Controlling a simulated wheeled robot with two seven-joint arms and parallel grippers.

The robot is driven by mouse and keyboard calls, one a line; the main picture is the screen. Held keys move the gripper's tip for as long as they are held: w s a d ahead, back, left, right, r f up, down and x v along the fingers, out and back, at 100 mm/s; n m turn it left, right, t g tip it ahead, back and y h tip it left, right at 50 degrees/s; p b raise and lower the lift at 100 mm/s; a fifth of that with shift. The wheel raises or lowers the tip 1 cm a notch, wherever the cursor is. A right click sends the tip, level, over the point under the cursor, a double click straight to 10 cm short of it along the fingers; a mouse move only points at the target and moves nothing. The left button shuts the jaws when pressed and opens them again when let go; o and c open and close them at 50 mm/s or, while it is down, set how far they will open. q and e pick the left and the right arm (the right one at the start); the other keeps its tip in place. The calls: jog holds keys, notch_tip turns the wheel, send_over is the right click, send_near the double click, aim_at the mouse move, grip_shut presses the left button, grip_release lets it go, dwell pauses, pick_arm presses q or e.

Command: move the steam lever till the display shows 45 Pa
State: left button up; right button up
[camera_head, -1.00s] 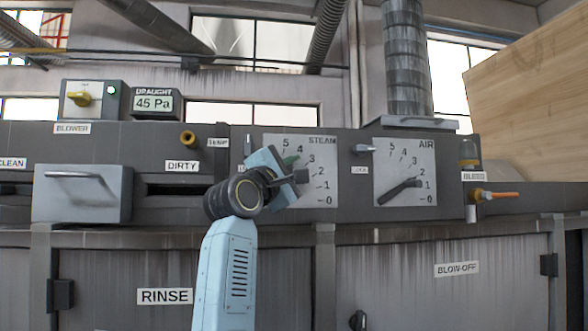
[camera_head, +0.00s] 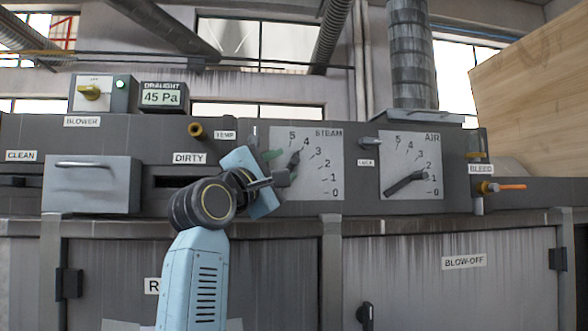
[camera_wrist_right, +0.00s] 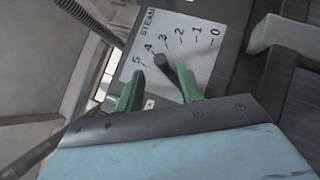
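The draught display (camera_head: 162,96) reads 45 Pa. The steam lever (camera_head: 294,161) is a dark lever on the white steam scale (camera_head: 325,160), its tip pointing up toward about 4. In the right wrist view the lever (camera_wrist_right: 182,80) shows beyond and between two green fingertips. My right gripper (camera_head: 274,160) is just left of the lever in the head view, partly covering its lower end. In the wrist view the right gripper (camera_wrist_right: 160,88) is open, with a gap between its fingers; contact with the lever cannot be told. My left gripper is out of view.
The air scale (camera_head: 432,150) and its dark lever (camera_head: 405,183) are to the right. A bleed valve with an orange handle (camera_head: 508,186) is further right. The blower switch box (camera_head: 100,93) is at upper left. A grey drawer front (camera_head: 90,185) sticks out at left.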

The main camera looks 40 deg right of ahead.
jog(key=b+v, duration=0.1)
jog(key=v, duration=0.4)
jog(key=shift+s+a+f, duration=0.1)
jog(key=shift+a, duration=0.25)
